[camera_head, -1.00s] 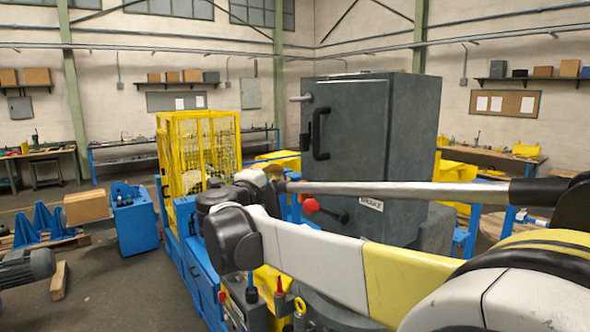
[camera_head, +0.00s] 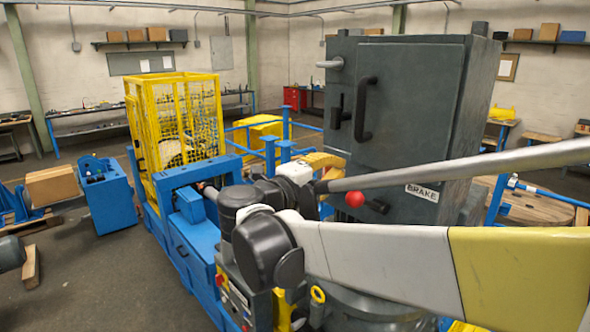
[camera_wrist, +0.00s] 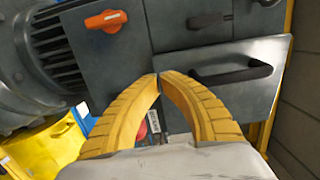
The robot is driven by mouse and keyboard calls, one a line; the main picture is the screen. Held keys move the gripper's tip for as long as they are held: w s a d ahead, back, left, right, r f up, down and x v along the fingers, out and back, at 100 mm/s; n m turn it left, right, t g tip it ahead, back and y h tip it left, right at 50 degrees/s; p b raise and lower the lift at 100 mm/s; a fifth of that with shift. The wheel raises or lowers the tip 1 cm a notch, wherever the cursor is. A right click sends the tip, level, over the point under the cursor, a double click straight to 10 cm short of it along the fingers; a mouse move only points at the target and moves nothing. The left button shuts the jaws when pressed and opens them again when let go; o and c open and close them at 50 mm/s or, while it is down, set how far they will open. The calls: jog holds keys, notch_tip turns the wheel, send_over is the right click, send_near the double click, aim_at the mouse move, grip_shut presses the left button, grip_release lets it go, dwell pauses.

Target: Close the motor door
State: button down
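A large dark grey cabinet stands right of centre in the head view. Its front door (camera_head: 408,135) has a black bar handle (camera_head: 363,108) and a smaller black latch beside it, and looks about flush. I cannot tell whether this is the motor door. In the wrist view, my gripper (camera_wrist: 159,76) has its yellow fingertips together with nothing visible between them. Beyond the fingers is a grey panel (camera_wrist: 262,97) with a black handle (camera_wrist: 230,74). An orange rotary handle (camera_wrist: 105,20) is above left. A finned grey motor (camera_wrist: 55,50) is at left. Contact cannot be told.
A red-knobbed lever (camera_head: 354,199) and a BRAKE label (camera_head: 422,191) are low on the cabinet, close to my arm. A yellow mesh cage (camera_head: 180,125) on a blue frame stands left. A blue cabinet (camera_head: 108,195) is farther left. Floor between them is clear.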

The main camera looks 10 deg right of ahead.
aim_at(355, 158)
jog(key=p+x, duration=0.1)
jog(key=x, duration=0.4)
jog(key=shift+w+d+r, duration=0.1)
jog(key=shift+w+d, duration=0.15)
jog(key=shift+d, duration=0.05)
jog(key=shift+w+d, duration=0.25)
jog(key=shift+w, duration=0.05)
jog(key=shift+b+x, duration=0.3)
jog(key=shift+x, duration=0.9)
jog(key=shift+w+a, duration=0.15)
